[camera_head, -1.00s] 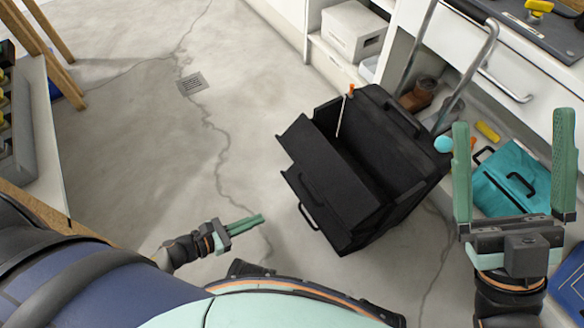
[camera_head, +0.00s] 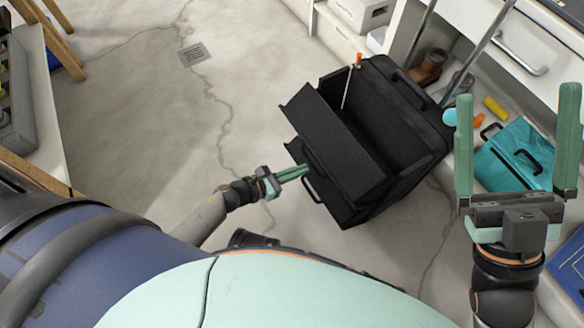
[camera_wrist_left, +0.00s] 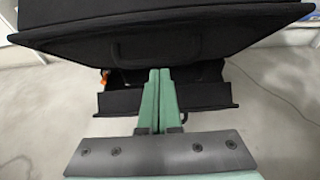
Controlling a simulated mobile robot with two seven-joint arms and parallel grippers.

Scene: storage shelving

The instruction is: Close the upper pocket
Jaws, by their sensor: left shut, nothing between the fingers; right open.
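A black rolling tool bag (camera_head: 400,130) stands on the floor with its top open. Its upper pocket (camera_head: 335,140) is a flap tilted outward toward the left, and a lower pocket (camera_head: 335,205) with a handle also stands open below it. My left gripper (camera_head: 300,171) is shut and empty, its fingertips close to the bag's left side. In the left wrist view the shut fingers (camera_wrist_left: 158,78) reach below the upper pocket's panel (camera_wrist_left: 150,40), with the lower pocket (camera_wrist_left: 205,97) behind them; I cannot tell whether they touch. My right gripper (camera_head: 518,150) is open and empty, right of the bag.
A teal bag (camera_head: 515,158) lies on the shelf at the right, behind my right gripper. A white cabinet (camera_head: 490,70) stands behind the tool bag. The concrete floor (camera_head: 150,120) to the left is clear, with a drain grate (camera_head: 193,54).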

